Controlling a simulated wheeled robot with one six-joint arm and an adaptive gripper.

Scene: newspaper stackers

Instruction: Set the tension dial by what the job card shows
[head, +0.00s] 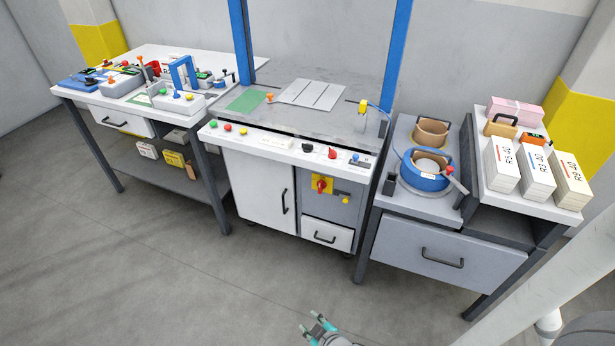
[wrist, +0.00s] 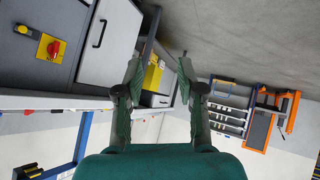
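The strapping machine (head: 262,150) stands in the middle of the head view, with a white control strip along its front. A black knob (head: 308,148) and a red knob (head: 332,153) sit on the strip's right half; I cannot tell which is the tension dial, and their markings are too small to read. A green sheet (head: 246,100) lies on the machine's top at the left; I cannot tell if it is the job card. My gripper (head: 318,328) is low in front of the machine, well apart from it. In the wrist view my gripper (wrist: 158,75) is open and empty.
A left bench (head: 150,58) holds several devices. A right cart carries a blue strap reel (head: 425,173) and paper stacks (head: 537,170). A red switch on a yellow plate (head: 321,185) is on the machine's front. Blue posts (head: 242,45) rise from the machine. The floor before it is clear.

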